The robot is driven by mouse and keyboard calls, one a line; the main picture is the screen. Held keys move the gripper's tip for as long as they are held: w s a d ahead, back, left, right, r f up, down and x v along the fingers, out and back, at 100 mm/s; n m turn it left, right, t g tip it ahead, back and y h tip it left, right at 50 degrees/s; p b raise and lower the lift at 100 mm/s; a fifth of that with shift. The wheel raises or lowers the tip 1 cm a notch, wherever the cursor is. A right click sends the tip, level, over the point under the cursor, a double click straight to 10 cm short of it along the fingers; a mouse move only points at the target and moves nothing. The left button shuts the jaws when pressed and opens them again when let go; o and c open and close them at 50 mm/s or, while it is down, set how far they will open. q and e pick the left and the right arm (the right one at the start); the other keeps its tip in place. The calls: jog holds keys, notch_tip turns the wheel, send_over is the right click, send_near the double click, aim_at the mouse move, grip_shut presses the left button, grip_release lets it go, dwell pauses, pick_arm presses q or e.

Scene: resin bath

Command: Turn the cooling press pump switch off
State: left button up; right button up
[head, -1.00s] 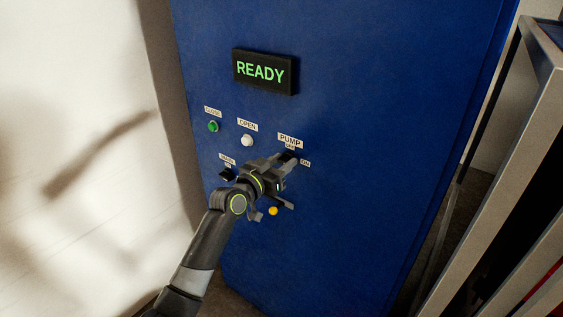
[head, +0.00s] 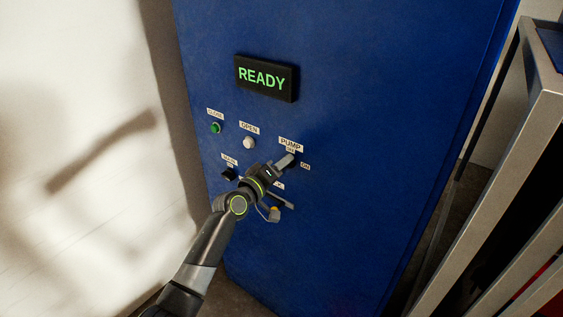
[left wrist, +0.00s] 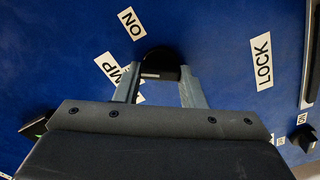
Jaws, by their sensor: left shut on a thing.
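The pump switch (left wrist: 161,66) is a black rotary knob on the blue panel, beside the PUMP label (head: 290,142) and the ON label (head: 305,166). My left gripper (head: 287,160) is at the knob in the head view. In the left wrist view my left gripper's two fingers (left wrist: 158,88) are shut on the knob, one on each side. A light mark shows on the knob's face between the fingers. The gripper hides much of the knob in the head view. My right gripper is not in view.
A READY display (head: 265,78) is above. A green CLOSE button (head: 216,128), a white OPEN button (head: 249,143) and a black MAIN switch (head: 229,174) are to the left. A metal frame (head: 515,150) stands at the right.

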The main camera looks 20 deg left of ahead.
pick_arm(q)
jog(key=shift+f+n+p, duration=0.1)
jog(key=shift+n+p, duration=1.05)
jog(key=shift+n, duration=2.05)
jog(key=o, duration=1)
jog(key=shift+s, duration=0.1)
jog(key=b+v, duration=0.1)
jog(key=v, duration=1.6)
jog(key=shift+s+a, duration=0.1)
